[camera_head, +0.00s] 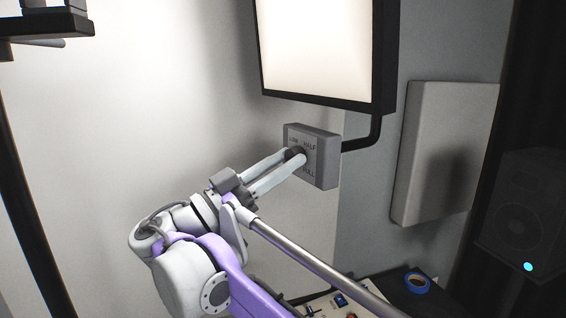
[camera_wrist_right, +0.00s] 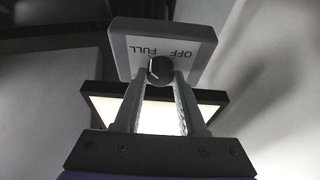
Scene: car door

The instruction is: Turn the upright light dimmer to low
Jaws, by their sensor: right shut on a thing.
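The light dimmer is a grey box (camera_head: 327,163) on the wall below a lit panel, with LOW, HALF and FULL readable in the head view. In the right wrist view the dimmer box (camera_wrist_right: 196,43) shows upside-down OFF and FULL labels. Its round dark knob (camera_wrist_right: 160,70) has a pale line slanting up-left, roughly toward the FULL side. My right gripper (camera_head: 297,154) is shut on the knob, one finger on each side; its fingers also show in the wrist view (camera_wrist_right: 161,84). The fingers partly hide the knob and labels in the head view. My left gripper is not in view.
The bright light panel (camera_head: 318,45) hangs just above the dimmer, with a black pipe (camera_head: 374,132) beside it. A grey wall panel (camera_head: 445,150) and a dark speaker (camera_head: 525,210) stand to the right. A metal rod (camera_head: 310,262) crosses in front, above a desk with blue tape (camera_head: 417,282).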

